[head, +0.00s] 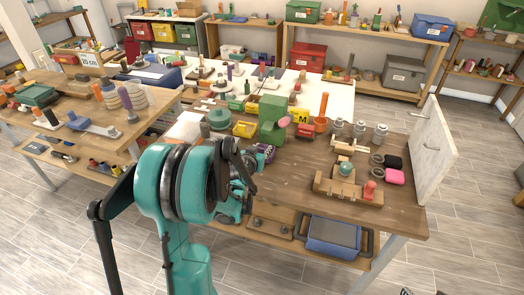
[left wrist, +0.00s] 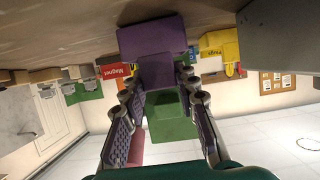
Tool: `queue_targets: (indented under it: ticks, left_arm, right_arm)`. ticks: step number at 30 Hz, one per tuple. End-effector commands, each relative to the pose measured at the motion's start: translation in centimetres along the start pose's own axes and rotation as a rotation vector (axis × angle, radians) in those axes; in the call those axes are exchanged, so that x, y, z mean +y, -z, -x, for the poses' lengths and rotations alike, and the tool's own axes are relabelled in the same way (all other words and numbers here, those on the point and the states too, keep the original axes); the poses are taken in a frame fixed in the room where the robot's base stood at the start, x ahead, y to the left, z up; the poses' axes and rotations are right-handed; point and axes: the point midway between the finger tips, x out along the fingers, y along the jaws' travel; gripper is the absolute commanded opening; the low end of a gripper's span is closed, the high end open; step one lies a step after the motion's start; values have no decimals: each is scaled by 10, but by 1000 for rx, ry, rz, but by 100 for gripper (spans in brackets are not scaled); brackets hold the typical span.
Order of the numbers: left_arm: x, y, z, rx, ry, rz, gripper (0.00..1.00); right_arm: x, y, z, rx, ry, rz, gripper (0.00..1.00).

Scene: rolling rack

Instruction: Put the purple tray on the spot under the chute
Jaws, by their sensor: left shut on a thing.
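My left gripper (head: 244,182) is at the front edge of the wooden workbench, partly hidden behind my own teal wrist. In the left wrist view its two fingers (left wrist: 157,90) are shut on the purple tray (left wrist: 152,38), one finger on each side of a narrower purple part. In the head view only a small piece of the purple tray (head: 266,151) shows past the gripper.
A yellow bin (head: 245,129) stands left of the green stand.

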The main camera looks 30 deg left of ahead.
Motion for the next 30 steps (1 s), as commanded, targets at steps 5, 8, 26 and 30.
queue_targets:
  ticks: [5, 8, 26, 30]
  left_arm:
    - [0, -3, -1, 0, 0, 0, 42]
    - [0, -2, -1, 0, 0, 0, 50]
    - [0, 2, 56, -1, 1, 1, 50]
    - [-1, 2, 86, 0, 2, 1, 50]
  right_arm:
    - [0, -2, -2, 0, 0, 0, 40]
    - [0, -2, -2, 0, 0, 0, 40]
    - [0, 10, 14, 0, 0, 0, 40]
    - [0, 14, 20, 0, 0, 0, 40]
